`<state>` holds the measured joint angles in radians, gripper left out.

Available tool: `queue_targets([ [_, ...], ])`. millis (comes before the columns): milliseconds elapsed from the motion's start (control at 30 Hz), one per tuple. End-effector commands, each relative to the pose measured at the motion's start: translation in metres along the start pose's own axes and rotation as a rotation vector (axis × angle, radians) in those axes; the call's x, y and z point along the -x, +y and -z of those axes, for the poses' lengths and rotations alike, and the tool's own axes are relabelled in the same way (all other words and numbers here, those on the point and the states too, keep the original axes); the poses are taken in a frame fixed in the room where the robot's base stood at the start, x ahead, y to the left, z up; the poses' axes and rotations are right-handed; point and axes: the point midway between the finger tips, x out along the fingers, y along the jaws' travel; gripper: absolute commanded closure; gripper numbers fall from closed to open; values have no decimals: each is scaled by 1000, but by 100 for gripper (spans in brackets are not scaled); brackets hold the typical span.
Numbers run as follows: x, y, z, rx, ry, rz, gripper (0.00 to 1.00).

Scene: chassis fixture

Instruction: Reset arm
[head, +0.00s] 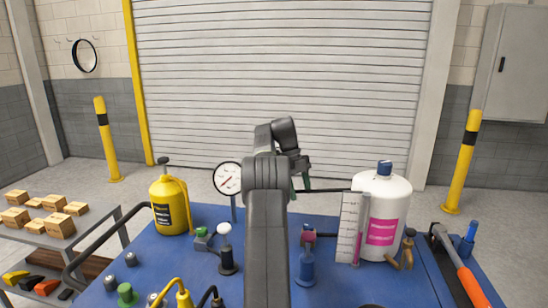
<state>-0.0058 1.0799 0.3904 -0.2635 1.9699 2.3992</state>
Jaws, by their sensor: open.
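My arm rises from the bottom middle of the head view over the blue table (350,281). It bends near the picture's middle, in front of the roller door. My gripper (305,181) shows just right of that bend, with small green-tipped fingers, partly hidden by the arm. It is open, and nothing shows between its fingers. It appears to be above the table, apart from the things on it.
A yellow bottle (170,207) and a dial gauge (227,179) stand left of my arm. A white bottle (384,208), a clear scale (349,228) and a blue-based fitting (306,262) stand right. An orange-handled tool (472,286) lies far right. A shelf with boxes (59,224) is left.

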Motion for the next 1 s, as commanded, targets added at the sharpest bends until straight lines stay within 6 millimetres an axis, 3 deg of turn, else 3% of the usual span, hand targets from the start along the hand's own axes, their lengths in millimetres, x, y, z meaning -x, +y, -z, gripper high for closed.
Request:
queue_targets([
  [33,-13,0,-1,0,2,-2,45],
  [600,-94,1,1,1,3,-2,45],
  [800,-112,0,0,1,1,-1,45],
  [1000,-117,0,0,1,1,-1,45],
])
